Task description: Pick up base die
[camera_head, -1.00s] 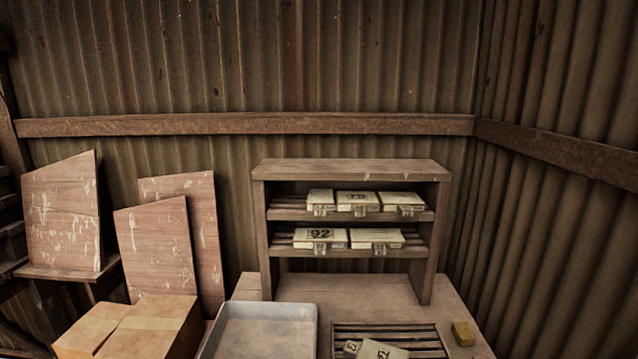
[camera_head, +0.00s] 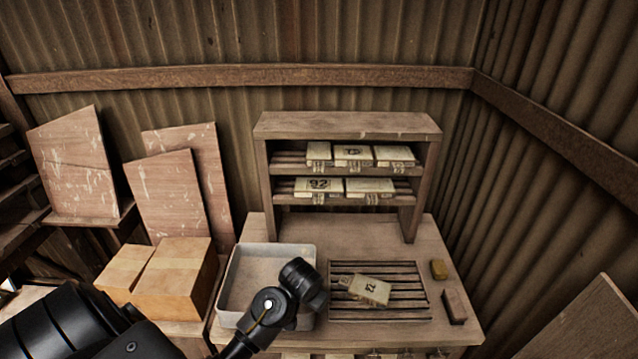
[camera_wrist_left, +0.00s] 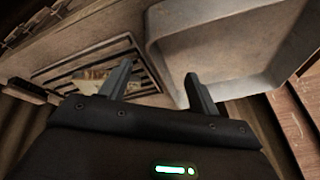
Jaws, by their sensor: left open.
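Several cream blocks with dark printed numbers stand in the wooden shelf: a row on the upper level (camera_head: 353,155) and a row on the lower level (camera_head: 319,188). Another cream numbered block (camera_head: 371,291) lies tilted on the slatted rack (camera_head: 405,312) on the table. I cannot tell which block is the base die. My left arm reaches in over the grey tray in the head view and its fingertips are hidden there. In the left wrist view my left gripper (camera_wrist_left: 160,84) is open and empty, above the rack and tray. My right gripper is not in view.
The grey tray (camera_head: 240,262) sits left of the rack. The wooden shelf (camera_head: 347,123) stands at the table's back. Cardboard boxes (camera_head: 178,285) and leaning boards (camera_head: 167,200) are at left.

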